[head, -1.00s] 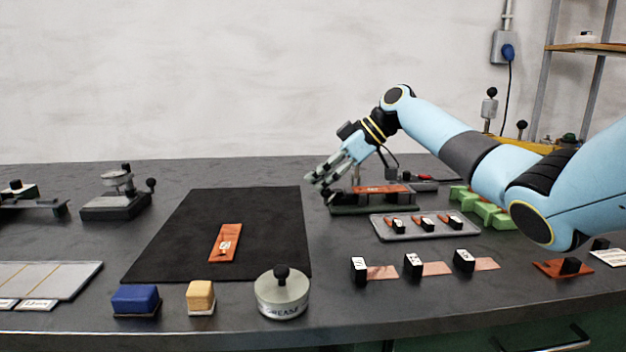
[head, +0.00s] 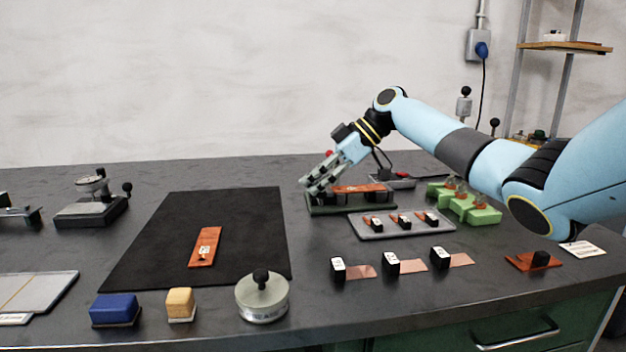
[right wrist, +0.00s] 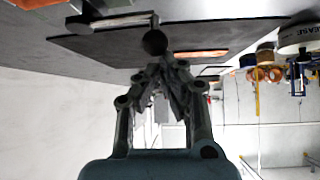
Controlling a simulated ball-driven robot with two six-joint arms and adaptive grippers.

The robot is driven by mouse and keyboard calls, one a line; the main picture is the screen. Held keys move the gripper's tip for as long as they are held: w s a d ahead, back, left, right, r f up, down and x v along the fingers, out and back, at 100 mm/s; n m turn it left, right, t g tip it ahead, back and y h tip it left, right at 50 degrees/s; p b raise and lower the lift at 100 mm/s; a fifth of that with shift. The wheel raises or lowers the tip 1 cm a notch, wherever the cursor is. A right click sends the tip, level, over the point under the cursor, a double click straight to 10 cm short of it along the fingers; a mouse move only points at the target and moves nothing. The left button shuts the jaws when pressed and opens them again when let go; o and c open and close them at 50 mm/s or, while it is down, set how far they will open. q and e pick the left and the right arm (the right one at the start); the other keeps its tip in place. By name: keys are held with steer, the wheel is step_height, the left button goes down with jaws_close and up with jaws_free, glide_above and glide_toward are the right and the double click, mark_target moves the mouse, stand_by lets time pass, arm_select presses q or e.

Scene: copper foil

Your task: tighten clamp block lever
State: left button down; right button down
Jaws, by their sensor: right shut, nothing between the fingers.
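The clamp block (head: 322,208) is a low dark green fixture at the back right of the bench, with a copper strip (head: 368,188) on top. My right gripper (head: 309,187) reaches down over its left end, shut and empty. A small red knob (head: 329,154) shows just behind the fingers; I cannot tell what it belongs to. In the right wrist view, a black ball knob (right wrist: 155,43) appears just past the closed fingertips (right wrist: 160,68). I cannot tell whether they touch it. The gripper hides part of the block and any lever there. My left gripper is not in view.
A grey tray (head: 366,228) with several small pieces lies in front of the block, green holders (head: 478,214) to its right. A black mat (head: 160,230) with a copper strip (head: 206,248) lies left. A round tin (head: 262,300) stands at the front.

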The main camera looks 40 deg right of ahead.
stand_by(0.3)
steer(key=w+a+r+p, duration=0.1)
steer(key=a+r+p, duration=0.1)
steer(key=a+p, duration=0.15)
steer(key=s+d+r+b, duration=0.1)
steer(key=s+d+r, duration=0.1)
steer(key=d+r, duration=0.4)
steer(key=shift+d+r+b, duration=0.15)
steer(key=shift+d+b, duration=0.15)
steer(key=shift+d, duration=0.2)
